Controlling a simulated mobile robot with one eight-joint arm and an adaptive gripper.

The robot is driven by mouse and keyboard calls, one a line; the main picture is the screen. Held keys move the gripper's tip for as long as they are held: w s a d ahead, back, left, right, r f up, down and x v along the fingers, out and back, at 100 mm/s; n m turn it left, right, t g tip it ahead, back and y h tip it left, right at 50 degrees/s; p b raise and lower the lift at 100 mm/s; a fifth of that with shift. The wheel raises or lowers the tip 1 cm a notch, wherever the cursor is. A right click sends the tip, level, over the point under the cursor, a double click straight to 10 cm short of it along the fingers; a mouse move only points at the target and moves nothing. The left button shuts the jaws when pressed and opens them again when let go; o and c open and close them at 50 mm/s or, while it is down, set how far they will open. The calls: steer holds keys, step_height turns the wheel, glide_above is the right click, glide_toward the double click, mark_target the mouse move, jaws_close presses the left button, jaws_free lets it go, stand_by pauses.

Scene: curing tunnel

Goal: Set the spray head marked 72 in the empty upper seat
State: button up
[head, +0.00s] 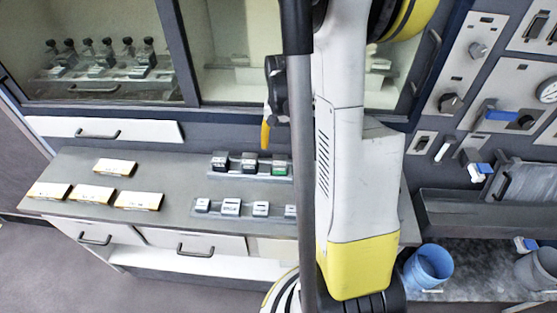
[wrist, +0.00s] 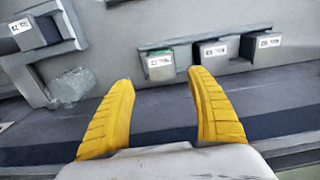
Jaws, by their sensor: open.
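My gripper (wrist: 160,78) is open and empty, its two yellow fingers spread in the wrist view. In the head view one yellow finger (head: 266,135) hangs above the counter. Beyond the fingers, a grey rack (wrist: 187,68) holds a green-topped block (wrist: 160,62) and two dark blocks (wrist: 211,53) (wrist: 262,43) with white labels. The head view shows this rack at the back, with the green block (head: 279,167) at its right. A front rack (head: 245,213) holds several pale-labelled blocks (head: 231,207). The labels are too small to read surely, so I cannot tell which is 72. I cannot make out the upper seat.
Several yellow-edged cards (head: 92,194) lie on the left of the grey counter (head: 165,180). A windowed cabinet with several small bottles (head: 88,50) stands behind. At right are a blue cup (head: 428,267) and panel knobs (head: 450,102). A clear patch (wrist: 72,85) shows beside the rack.

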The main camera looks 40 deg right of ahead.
mark_target(280, 160)
step_height(280, 160, down, 8)
steer(key=b, duration=0.6)
steer(key=shift+w+f, duration=0.1)
steer(key=c, duration=1.3)
step_height(280, 160, up, 6)
steer(key=p, duration=0.4)
